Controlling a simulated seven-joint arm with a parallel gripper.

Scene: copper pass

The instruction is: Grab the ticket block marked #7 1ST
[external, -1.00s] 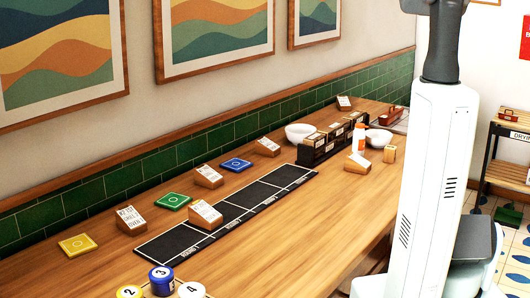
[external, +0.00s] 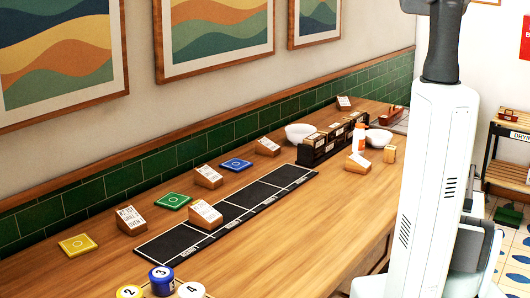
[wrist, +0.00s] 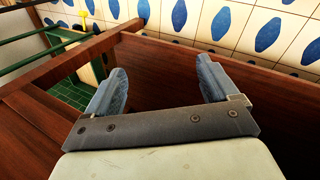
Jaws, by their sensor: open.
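My gripper (wrist: 162,75) shows in the wrist view, open and empty, with its two blue-grey fingers apart in front of brown wood. It is out of sight in the external view. In the external view, several ticket blocks stand in a black rack (external: 303,155) toward the far part of the counter. A small wooden block (external: 390,153) stands alone to the right of the rack. The markings are too small to read, so I cannot tell which block is #7 1ST. No ticket block shows in the wrist view.
A black gridded mat (external: 180,241) lies along the wooden counter (external: 300,250). Card stands, coloured square tiles and numbered round pots sit around it. A white bowl (external: 299,132), another white bowl (external: 379,136) and an orange-white bottle (external: 359,140) are near the rack. The near-right counter is clear.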

